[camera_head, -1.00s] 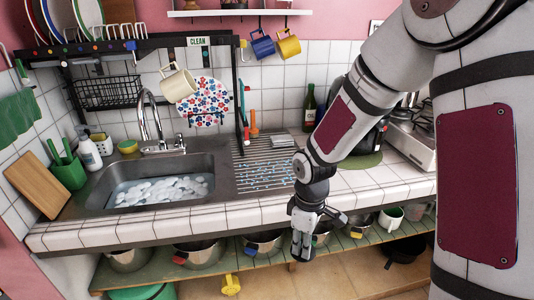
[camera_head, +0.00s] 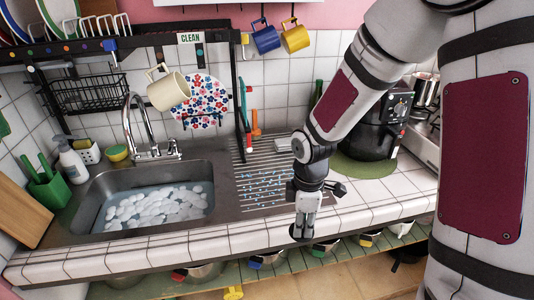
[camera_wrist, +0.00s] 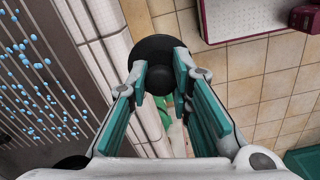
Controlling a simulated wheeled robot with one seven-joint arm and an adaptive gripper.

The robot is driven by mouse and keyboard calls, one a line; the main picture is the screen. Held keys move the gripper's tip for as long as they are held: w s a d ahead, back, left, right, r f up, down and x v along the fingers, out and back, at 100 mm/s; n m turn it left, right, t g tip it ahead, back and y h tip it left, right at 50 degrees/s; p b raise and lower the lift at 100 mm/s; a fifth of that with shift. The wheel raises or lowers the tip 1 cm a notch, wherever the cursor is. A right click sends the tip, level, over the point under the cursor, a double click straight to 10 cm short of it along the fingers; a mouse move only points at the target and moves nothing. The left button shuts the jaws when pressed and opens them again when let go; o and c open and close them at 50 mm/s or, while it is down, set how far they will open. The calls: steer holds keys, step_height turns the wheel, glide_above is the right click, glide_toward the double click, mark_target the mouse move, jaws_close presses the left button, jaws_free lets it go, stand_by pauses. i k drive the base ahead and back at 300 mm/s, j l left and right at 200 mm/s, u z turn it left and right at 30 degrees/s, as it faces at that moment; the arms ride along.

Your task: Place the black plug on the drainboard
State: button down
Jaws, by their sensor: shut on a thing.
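My gripper (camera_head: 303,225) is shut on the black plug, pointing down at the front edge of the counter, to the right of and nearer than the drainboard. In the wrist view the round black plug (camera_wrist: 150,50) sits between the fingertips (camera_wrist: 163,78). The drainboard (camera_head: 272,160) is a ribbed metal surface with blue drops, right of the sink. Its ribs also show at the left of the wrist view (camera_wrist: 62,62), apart from the plug.
The sink (camera_head: 88,207) holds water and many pale pieces. A black appliance (camera_head: 372,140) stands on a green mat (camera_head: 366,165). Pots sit on the green shelf (camera_head: 290,267) under the counter.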

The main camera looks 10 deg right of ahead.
mark_target(265, 151)
steer(key=i, duration=0.9)
